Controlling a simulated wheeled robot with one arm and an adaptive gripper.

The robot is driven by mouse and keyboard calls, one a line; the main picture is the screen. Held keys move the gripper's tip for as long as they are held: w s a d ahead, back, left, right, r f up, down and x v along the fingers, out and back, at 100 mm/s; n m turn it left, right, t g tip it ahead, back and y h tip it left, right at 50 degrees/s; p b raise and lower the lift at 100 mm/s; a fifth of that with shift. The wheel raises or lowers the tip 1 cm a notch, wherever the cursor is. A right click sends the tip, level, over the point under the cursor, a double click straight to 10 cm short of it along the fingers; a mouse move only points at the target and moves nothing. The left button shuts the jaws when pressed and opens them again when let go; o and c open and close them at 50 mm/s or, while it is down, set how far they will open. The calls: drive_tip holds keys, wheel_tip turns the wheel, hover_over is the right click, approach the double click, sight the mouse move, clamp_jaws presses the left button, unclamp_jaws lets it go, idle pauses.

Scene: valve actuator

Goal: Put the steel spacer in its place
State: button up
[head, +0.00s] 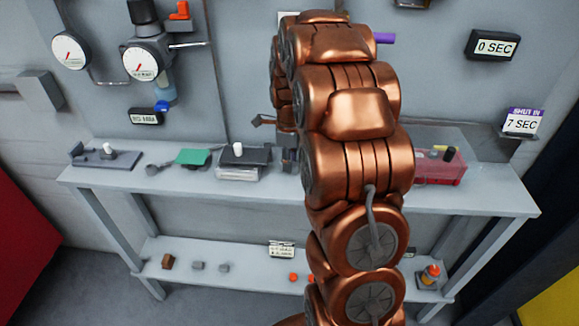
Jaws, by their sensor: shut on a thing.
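My copper arm rises through the middle of the head view and bends over at the top. Its far end goes down behind the nearer links, so I cannot make out my gripper or anything in it. I cannot identify the steel spacer for certain. Two small grey pieces, one at the left (198,265) and one at the right (224,268), lie on the lower shelf (180,246). Dark grey parts (289,158) show at the arm's left edge above the bench; I cannot tell what they are. The place for the spacer is not clear.
Gauges (139,63) and a valve assembly are on the wall.

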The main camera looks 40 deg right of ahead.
clamp_jaws()
drive_tip(key=shift+r, duration=0.1)
drive_tip(key=shift+s+a+r+b, duration=0.1)
drive_tip(key=shift+r+b, duration=0.05)
drive_tip(key=shift+b, duration=0.4)
wheel_tip(320, 180, up, 6)
drive_tip(key=shift+b, duration=0.95)
drive_tip(key=shift+s+a+r, duration=0.1)
drive_tip(key=shift+r, duration=0.15)
drive_tip(key=s+a+b, duration=0.4)
drive_tip(key=s+a, duration=0.8)
drive_tip(key=s, duration=0.2)
drive_tip(key=shift+s+a, duration=0.35)
drive_tip(key=shift+a, duration=0.05)
